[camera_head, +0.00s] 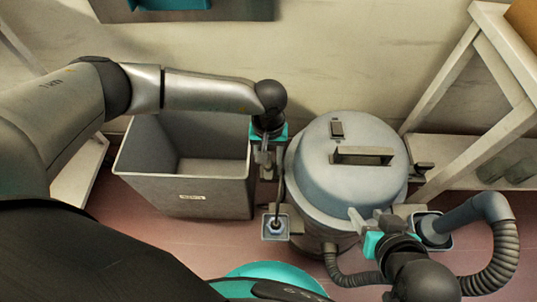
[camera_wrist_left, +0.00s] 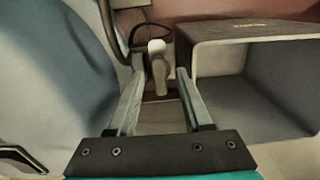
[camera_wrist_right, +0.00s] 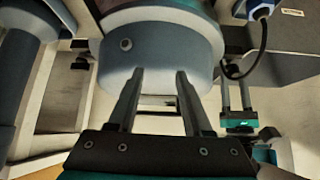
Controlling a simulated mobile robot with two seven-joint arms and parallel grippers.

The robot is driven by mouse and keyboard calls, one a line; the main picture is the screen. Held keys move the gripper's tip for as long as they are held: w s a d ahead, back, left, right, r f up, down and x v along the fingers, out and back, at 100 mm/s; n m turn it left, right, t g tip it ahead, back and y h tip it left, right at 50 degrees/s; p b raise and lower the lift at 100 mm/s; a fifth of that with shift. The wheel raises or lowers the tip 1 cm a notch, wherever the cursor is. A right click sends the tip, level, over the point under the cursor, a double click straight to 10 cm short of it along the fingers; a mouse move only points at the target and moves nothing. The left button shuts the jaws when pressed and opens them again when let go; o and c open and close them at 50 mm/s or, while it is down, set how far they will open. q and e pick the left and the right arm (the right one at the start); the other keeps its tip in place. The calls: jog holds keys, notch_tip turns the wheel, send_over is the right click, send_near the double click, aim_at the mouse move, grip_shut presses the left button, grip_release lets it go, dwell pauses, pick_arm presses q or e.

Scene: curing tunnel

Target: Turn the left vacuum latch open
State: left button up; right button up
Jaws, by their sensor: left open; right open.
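The vacuum (camera_head: 345,185) has a round blue-grey lid with a handle on top. It stands right of centre in the head view. My left gripper (camera_head: 265,170) is at the vacuum's left side, pointing down between the vacuum and a grey bin. In the left wrist view its open fingers (camera_wrist_left: 160,66) stand on either side of the left latch's pale lever (camera_wrist_left: 159,76), and neither finger clearly grips it. The latch is mostly hidden in the head view. My right gripper (camera_head: 358,217) is open at the vacuum's front right, its fingers (camera_wrist_right: 157,75) facing the drum with nothing between them.
The grey bin (camera_head: 180,200) stands close on the left gripper's left. A right-side latch (camera_head: 424,168) sits by a pale rack (camera_head: 455,150). A ribbed hose (camera_head: 500,260) curves at the lower right. A small socket box (camera_head: 276,228) with a black cable is at the front left.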

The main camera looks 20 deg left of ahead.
pick_arm(q)
jog(key=shift+r+p, duration=0.4)
jog(key=shift+r, duration=0.3)
notch_tip(320, 180, up, 3)
jog(key=shift+r+p, duration=0.2)
jog(key=shift+p, duration=0.65)
notch_tip(320, 180, up, 10)
jog(key=p, duration=0.4)
jog(key=shift+r, duration=0.25)
pick_arm(e)
jog(key=s+d+f+g+h, duration=0.1)
jog(key=s+d+f+g, duration=0.3)
jog(key=f, duration=0.5)
jog(key=shift+s+f+g+h, duration=0.15)
jog(key=shift+s+g+h, duration=0.25)
